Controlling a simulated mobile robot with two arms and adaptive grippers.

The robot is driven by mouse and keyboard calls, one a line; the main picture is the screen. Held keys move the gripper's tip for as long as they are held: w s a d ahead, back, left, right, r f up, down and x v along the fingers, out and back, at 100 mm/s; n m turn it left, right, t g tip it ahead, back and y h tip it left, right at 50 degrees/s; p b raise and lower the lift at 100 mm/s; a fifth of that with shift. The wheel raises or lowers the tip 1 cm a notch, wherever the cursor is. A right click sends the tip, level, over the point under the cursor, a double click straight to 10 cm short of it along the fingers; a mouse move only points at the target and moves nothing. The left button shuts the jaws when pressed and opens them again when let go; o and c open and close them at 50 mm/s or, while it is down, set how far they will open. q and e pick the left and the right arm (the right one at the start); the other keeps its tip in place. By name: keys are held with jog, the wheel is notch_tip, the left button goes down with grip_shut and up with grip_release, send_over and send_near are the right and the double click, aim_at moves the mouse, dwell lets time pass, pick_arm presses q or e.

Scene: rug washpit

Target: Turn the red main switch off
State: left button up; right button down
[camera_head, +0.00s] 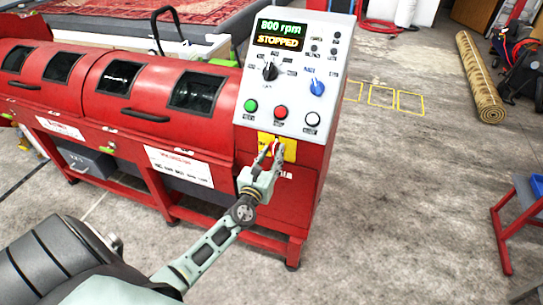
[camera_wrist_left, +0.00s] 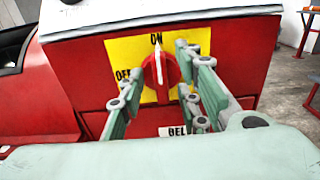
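The red main switch (camera_wrist_left: 161,72) sits on a yellow plate (camera_wrist_left: 120,50) on the front of the red machine. Its white pointer stands nearly upright, toward the ON label; the OFF label is to its left. In the head view the switch (camera_head: 276,146) is small and partly covered by my gripper. My left gripper (camera_head: 268,152) is at the plate, below the control panel. In the left wrist view its fingers (camera_wrist_left: 160,82) are apart, one on each side of the switch. I cannot tell whether they touch it. My right gripper is not in view.
The control panel (camera_head: 294,88) above has a display reading "800 rpm STOPPED", knobs and green, red and black buttons. The machine's red covers (camera_head: 150,88) extend left. A rolled rug (camera_head: 480,78) and a blue-topped red stand (camera_head: 530,190) are right. The floor between is clear.

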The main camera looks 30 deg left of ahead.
pick_arm(q)
grip_shut()
